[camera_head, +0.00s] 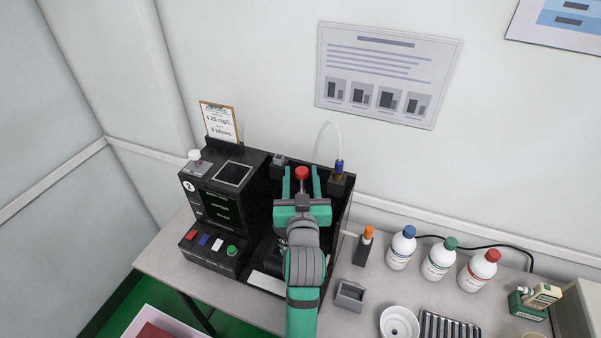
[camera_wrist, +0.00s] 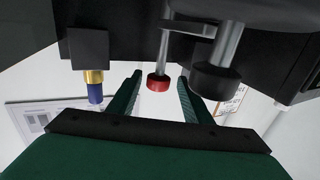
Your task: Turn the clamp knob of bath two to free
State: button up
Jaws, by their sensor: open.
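The black bath unit (camera_head: 257,165) carries a round "2" mark at its left front. A red knob (camera_head: 302,172) on a metal stem stands at its right part; it also shows in the wrist view (camera_wrist: 157,84). My gripper (camera_head: 301,181) is open, with one green finger on each side of the red knob. In the wrist view the knob lies between the fingers (camera_wrist: 160,80), with gaps on both sides and no clear contact. A thicker black cylinder (camera_wrist: 215,78) hangs beside it there. The knob's position marks cannot be read, and my arm hides part of the unit.
A blue-and-brass fitting (camera_head: 338,167) with a pale tube stands right of the gripper. A white knob (camera_head: 195,156) and a sign (camera_head: 219,122) top the left part. Bottles (camera_head: 438,259), a grey holder (camera_head: 350,296) and a white bowl (camera_head: 398,322) stand right on the bench.

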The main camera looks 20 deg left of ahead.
jog(key=shift+w+a, duration=0.1)
jog(key=shift+w, duration=0.65)
jog(key=shift+a, duration=0.1)
grip_shut()
